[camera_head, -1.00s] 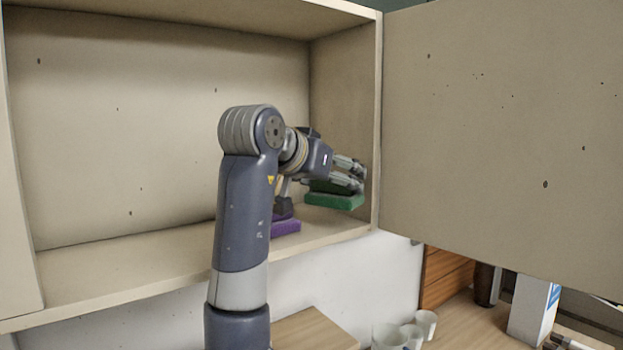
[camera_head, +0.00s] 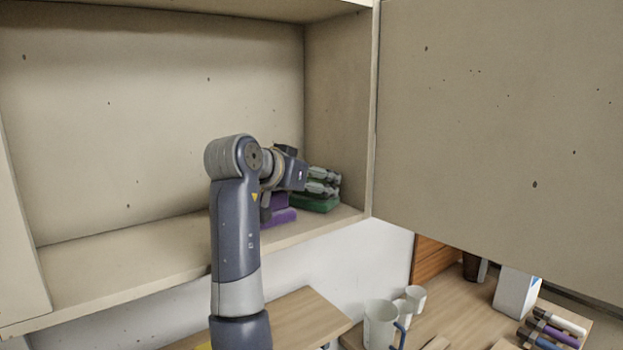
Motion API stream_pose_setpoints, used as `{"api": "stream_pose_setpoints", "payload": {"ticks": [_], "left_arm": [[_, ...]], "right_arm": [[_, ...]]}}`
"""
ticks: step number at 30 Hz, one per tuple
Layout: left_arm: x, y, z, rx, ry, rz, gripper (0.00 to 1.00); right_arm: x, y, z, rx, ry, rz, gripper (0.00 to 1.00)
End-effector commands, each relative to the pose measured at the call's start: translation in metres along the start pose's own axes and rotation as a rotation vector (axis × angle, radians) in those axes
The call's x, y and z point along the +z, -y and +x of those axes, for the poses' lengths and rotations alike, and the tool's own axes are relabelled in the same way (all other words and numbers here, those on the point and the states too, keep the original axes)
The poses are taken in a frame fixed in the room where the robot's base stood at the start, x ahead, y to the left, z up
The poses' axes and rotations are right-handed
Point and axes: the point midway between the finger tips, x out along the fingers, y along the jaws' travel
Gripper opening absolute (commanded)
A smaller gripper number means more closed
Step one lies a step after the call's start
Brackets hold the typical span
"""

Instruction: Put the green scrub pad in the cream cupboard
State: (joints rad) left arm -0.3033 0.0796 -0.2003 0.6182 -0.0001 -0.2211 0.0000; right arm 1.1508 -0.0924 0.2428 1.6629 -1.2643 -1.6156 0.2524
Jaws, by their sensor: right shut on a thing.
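The green scrub pad (camera_head: 318,205) is inside the open cream cupboard (camera_head: 125,255), near its right wall and low over the shelf floor. My right gripper (camera_head: 324,184) is shut on the pad and partly covers its top. I cannot tell whether the pad touches the shelf. A purple pad (camera_head: 280,216) sits on the shelf just left of the green one, partly hidden behind my right arm. My left gripper is not in view.
The cupboard door (camera_head: 490,130) stands open at the right. The shelf's left part is bare. Below are a wooden counter with a white mug (camera_head: 380,322), smaller cups (camera_head: 414,298), a white box (camera_head: 514,292) and several markers (camera_head: 552,326).

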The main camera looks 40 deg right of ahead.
Motion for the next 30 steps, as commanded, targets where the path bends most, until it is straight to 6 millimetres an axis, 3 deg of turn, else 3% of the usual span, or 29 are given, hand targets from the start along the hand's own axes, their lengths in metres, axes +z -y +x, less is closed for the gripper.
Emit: {"api": "stream_pose_setpoints", "payload": {"ticks": [6,7,9,23,30], "left_arm": [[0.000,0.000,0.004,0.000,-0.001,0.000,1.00],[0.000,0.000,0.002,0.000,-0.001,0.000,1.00],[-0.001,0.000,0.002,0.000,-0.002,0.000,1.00],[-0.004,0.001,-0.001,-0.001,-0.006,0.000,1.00],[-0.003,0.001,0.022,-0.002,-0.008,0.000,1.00]], "right_arm": [[0.004,0.000,0.002,0.000,0.000,-0.001,0.42],[0.003,0.000,0.001,0.000,0.000,0.000,0.77],[0.003,0.000,0.001,0.000,0.000,-0.001,0.90],[-0.002,0.000,-0.001,-0.001,-0.001,0.000,0.90],[0.004,0.002,-0.040,-0.006,-0.001,0.002,0.90]]}}
